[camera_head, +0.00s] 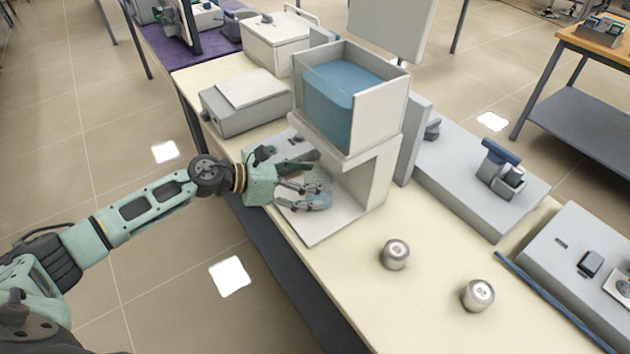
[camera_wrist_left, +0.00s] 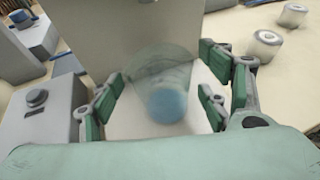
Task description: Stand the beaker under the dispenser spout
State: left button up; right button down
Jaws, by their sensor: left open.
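The dispenser (camera_head: 390,165) is a white stand with an open-topped tank of blue liquid (camera_head: 340,98) above a flat white base plate (camera_head: 335,230). A clear beaker (camera_wrist_left: 163,72) with a blue patch at its bottom stands on the plate in the left wrist view. In the head view it is mostly hidden behind my fingers. My left gripper (camera_head: 316,187) reaches in over the plate below the tank. Its green-padded fingers (camera_wrist_left: 163,100) are open on both sides of the beaker, with gaps visible. I cannot make out the spout. My right gripper is not in view.
Two metal weights (camera_head: 395,254) (camera_head: 478,295) stand on the cream bench right of the dispenser. A grey box (camera_head: 245,105) stands behind my left gripper. A grey instrument (camera_head: 480,190) lies to the right. The bench front near the weights is clear.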

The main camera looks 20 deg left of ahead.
pick_arm(q)
jog(key=b+v, duration=0.2)
jog(key=v, duration=0.8)
jog(key=shift+s+a+r, duration=0.15)
jog(key=shift+s, duration=0.1)
